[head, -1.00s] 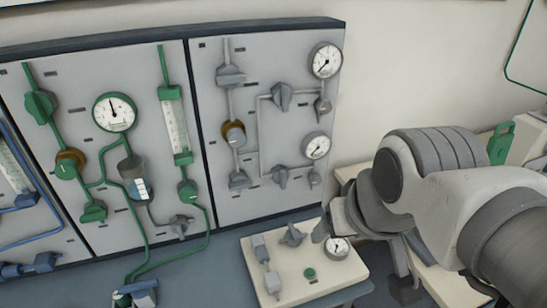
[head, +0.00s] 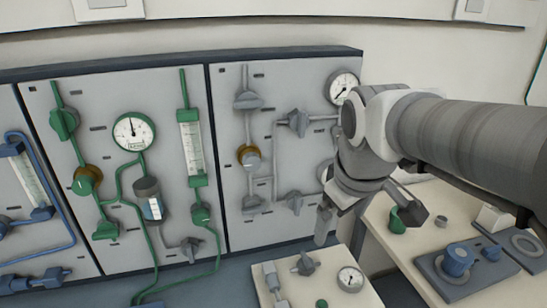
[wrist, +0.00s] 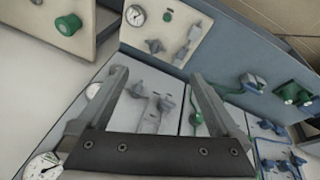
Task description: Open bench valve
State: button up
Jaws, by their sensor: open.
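The bench valve appears to be the grey handle (head: 304,264) on the small cream bench panel (head: 338,262) at the bottom of the head view. The wrist view shows this handle (wrist: 154,46) upper centre, beyond the fingertips. My gripper (head: 325,224) hangs above the back edge of that panel, in front of the grey wall panel. In the wrist view my gripper (wrist: 158,75) has its two fingers wide apart with nothing between them. The handle is apart from the fingers.
The bench panel also carries a gauge (head: 350,279), a green button (head: 321,303) and a grey fitting (head: 272,276). Wall panels with green pipework (head: 120,170) and grey valves (head: 294,203) stand behind. A cream bench (head: 400,255) with a blue knob (head: 458,260) lies right.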

jog(key=w+f+n+g+b, duration=0.2)
jog(key=w+f+n, duration=0.45)
jog(key=w, duration=0.55)
jog(key=n+g, duration=0.2)
jog(key=n, duration=0.6)
send_over(306, 258)
notch_tip(306, 258, down, 10)
jog(key=shift+y, duration=0.3)
notch_tip(306, 258, down, 18)
jog(key=b, duration=0.3)
jog(key=shift+r, duration=0.1)
jog(key=shift+c, duration=0.2)
jog(key=c, duration=1.1)
